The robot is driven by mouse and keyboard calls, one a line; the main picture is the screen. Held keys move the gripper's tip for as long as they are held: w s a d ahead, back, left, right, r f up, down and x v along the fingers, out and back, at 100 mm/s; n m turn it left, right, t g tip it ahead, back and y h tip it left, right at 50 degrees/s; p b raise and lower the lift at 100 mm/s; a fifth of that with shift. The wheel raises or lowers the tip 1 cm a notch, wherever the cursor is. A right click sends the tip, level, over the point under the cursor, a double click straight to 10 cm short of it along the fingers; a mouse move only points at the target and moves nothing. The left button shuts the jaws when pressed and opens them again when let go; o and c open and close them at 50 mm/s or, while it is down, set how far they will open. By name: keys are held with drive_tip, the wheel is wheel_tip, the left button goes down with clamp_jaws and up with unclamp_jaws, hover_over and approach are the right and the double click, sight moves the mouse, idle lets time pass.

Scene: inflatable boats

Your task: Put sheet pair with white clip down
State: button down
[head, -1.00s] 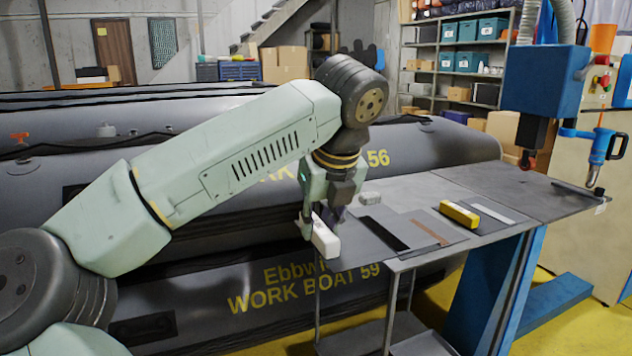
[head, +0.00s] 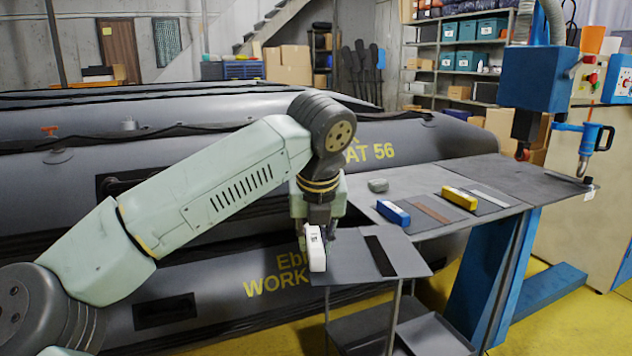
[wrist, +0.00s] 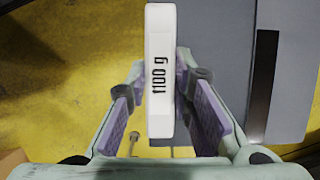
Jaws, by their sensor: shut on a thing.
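My gripper (head: 317,232) is shut on a white clip (head: 316,248), which reads "1100 g" in the wrist view (wrist: 160,70). The clip is on the left edge of a dark grey sheet pair (head: 350,262) with a black strip (head: 380,256). The pair lies flat, in front of and left of the main tabletop. Thin legs stand below it; I cannot tell whether it touches a support. In the wrist view the sheet (wrist: 215,60) extends right of the clip, with yellow floor on the left. Whether the pair has a second layer is hidden.
On the grey tabletop (head: 520,180) lie a blue clip (head: 393,212) beside a brown-strip sheet, a yellow clip (head: 459,198) beside a light-strip sheet, and a small grey block (head: 378,185). Large grey inflatable boats (head: 80,180) stand behind my arm. A blue machine (head: 540,78) overhangs at right.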

drive_tip(key=w+a+f+m+g+h, duration=0.1)
drive_tip(key=w+f+m+g+h, duration=0.15)
drive_tip(key=f+m, duration=1.05)
drive_tip(key=w+f+m+g+h, duration=0.25)
drive_tip(key=f+m, duration=0.55)
drive_tip(key=f, duration=0.9)
drive_tip(key=s+f+m+g+y, duration=0.1)
drive_tip(key=s+f+m, duration=0.3)
drive_tip(key=f, duration=0.5)
drive_tip(key=s+f+m+g+y, duration=0.1)
drive_tip(key=s+f+m, duration=0.3)
drive_tip(key=f, duration=0.6)
drive_tip(key=s+d+f+m+g+y, duration=0.1)
drive_tip(key=s+f+m, duration=0.3)
drive_tip(key=f+m, duration=0.4)
wheel_tip(320, 180, down, 2)
drive_tip(key=shift+s+f+g+y, duration=0.1)
drive_tip(key=shift+s+g+y, duration=0.3)
drive_tip(key=shift+y, duration=0.4)
drive_tip(key=shift+s+d, duration=0.1)
drive_tip(key=shift+d, duration=0.05)
